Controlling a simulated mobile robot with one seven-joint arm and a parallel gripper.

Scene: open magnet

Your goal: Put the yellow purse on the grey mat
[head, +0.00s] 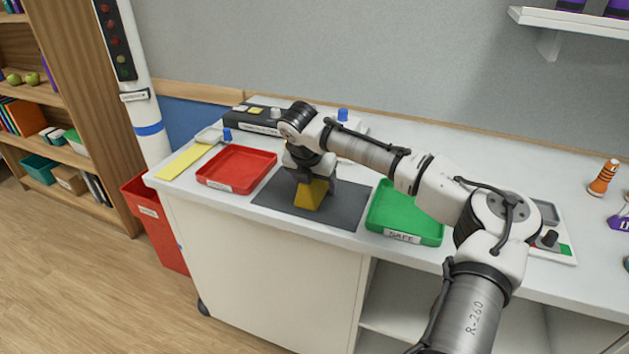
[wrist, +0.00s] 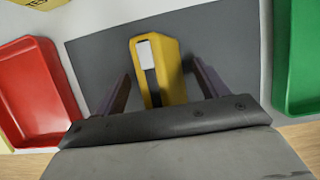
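The yellow purse (head: 310,195) appears to rest on the dark grey mat (head: 350,204), near its middle. In the wrist view the purse (wrist: 172,75) has a white patch and a dark strip on it, and the mat (wrist: 95,55) spreads around it. My gripper (head: 317,180) is low over the mat, with a finger on each side of the purse. In the wrist view my gripper (wrist: 162,78) is open, and a gap shows between the purse and each finger. The fingers hide part of the purse in the head view.
A red tray (head: 236,186) lies left of the mat and a green tray (head: 405,232), labelled "SAFE", lies right of it. A yellow strip (head: 184,161) is at the counter's left end. A black-topped box (head: 254,120) stands behind. A red bin (head: 160,235) is on the floor.

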